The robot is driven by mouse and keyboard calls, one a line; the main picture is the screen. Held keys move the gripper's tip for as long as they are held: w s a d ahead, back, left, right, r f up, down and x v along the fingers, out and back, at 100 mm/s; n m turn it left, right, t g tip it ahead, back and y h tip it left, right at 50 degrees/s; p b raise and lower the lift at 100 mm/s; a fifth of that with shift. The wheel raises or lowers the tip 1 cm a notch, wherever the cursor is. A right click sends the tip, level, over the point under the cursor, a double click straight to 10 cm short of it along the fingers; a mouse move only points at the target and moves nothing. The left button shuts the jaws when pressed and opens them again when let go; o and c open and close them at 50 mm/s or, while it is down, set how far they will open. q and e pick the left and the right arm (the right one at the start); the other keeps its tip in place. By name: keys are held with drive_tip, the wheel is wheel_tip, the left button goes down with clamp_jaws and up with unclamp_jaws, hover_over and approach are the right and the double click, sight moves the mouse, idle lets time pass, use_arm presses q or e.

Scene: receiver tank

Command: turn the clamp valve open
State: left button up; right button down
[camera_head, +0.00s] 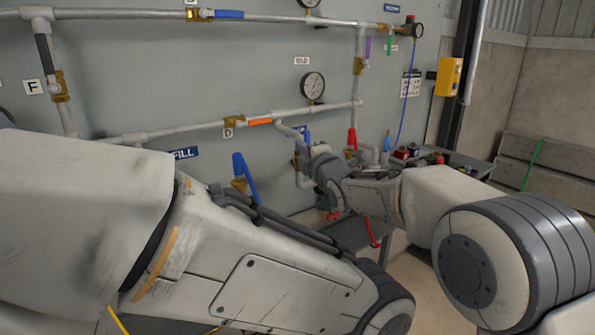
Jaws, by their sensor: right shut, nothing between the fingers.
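My right gripper (308,152) comes in from the right. It is shut and empty in front of the pipes at centre, close to a brass valve fitting that it partly hides. I cannot tell which valve is the clamp valve. Near the gripper are an orange-handled valve (260,122) marked D, with its handle along the pipe, a red handle (352,139) standing upright, and a blue handle (245,178) slanting down. My left arm crosses the foreground; its gripper is out of view.
A round gauge (313,85) sits above the middle pipe. A blue-handled valve (229,14) is on the top pipe, and a black-handled one (46,55) is by label F. A dark bench (465,163) with small parts stands at right, beneath a yellow box (449,77).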

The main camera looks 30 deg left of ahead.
drive_tip(key=s+d+b, duration=0.3)
drive_tip(key=s+d, duration=0.3)
drive_tip(key=s, duration=0.3)
drive_tip(key=shift+s+d+f+b, duration=0.15)
drive_tip(key=shift+s+b, duration=0.05)
drive_tip(key=shift+b, duration=0.2)
